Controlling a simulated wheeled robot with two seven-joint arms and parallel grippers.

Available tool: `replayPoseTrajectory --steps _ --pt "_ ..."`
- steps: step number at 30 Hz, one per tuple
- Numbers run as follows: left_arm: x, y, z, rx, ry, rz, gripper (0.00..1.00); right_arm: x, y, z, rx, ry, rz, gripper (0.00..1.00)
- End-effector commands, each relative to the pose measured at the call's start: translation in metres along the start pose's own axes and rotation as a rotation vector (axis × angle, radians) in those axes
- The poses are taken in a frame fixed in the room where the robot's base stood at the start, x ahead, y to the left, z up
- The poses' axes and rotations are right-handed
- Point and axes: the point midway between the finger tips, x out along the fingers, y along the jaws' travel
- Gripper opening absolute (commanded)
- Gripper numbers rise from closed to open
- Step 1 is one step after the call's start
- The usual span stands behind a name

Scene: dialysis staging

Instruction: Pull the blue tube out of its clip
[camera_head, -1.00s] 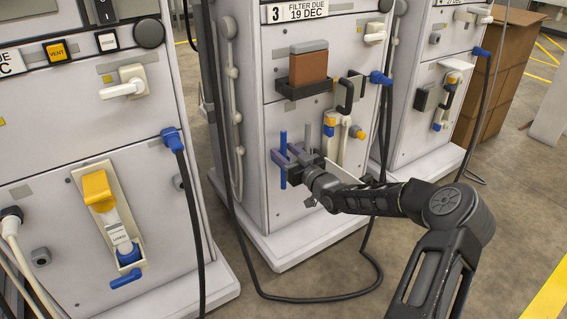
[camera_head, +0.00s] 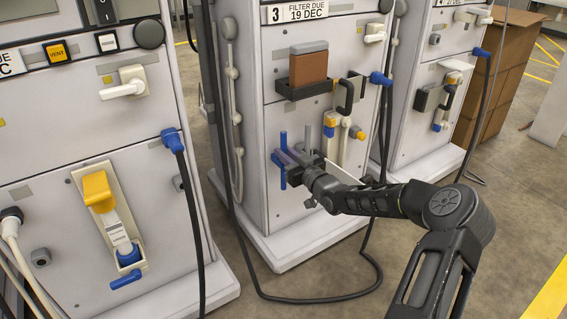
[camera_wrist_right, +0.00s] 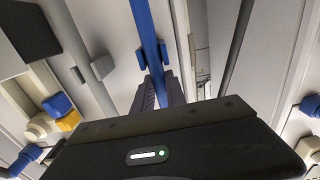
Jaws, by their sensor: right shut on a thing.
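The blue tube (camera_head: 283,173) stands upright at the front of the middle machine, marked 3. In the right wrist view the blue tube (camera_wrist_right: 146,20) runs down from the top edge to my fingers, with small blue clip parts (camera_wrist_right: 140,57) on both sides of it. My right gripper (camera_head: 284,159) reaches in from the right and is shut on the blue tube, with tube showing above and below the fingers. The fingers (camera_wrist_right: 152,92) hide part of the tube in the wrist view. I cannot tell whether the tube is still in the clip. My left gripper is not in view.
A brown block (camera_head: 308,70) sits in a dark holder above. A black handle (camera_head: 345,95) and yellow-capped white fittings (camera_head: 330,128) are to the right of the tube. A black cable (camera_head: 330,298) loops on the floor. Another machine (camera_head: 60,150) stands at left.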

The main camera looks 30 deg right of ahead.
Motion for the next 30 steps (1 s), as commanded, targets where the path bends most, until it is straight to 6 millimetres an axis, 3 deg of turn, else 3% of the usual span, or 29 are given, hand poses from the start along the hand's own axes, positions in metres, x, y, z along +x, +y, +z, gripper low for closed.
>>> replayPoseTrajectory --steps 30 --pt "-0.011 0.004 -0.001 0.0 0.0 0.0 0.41 -0.026 0.0 -0.001 -0.001 0.0 0.0 0.0"
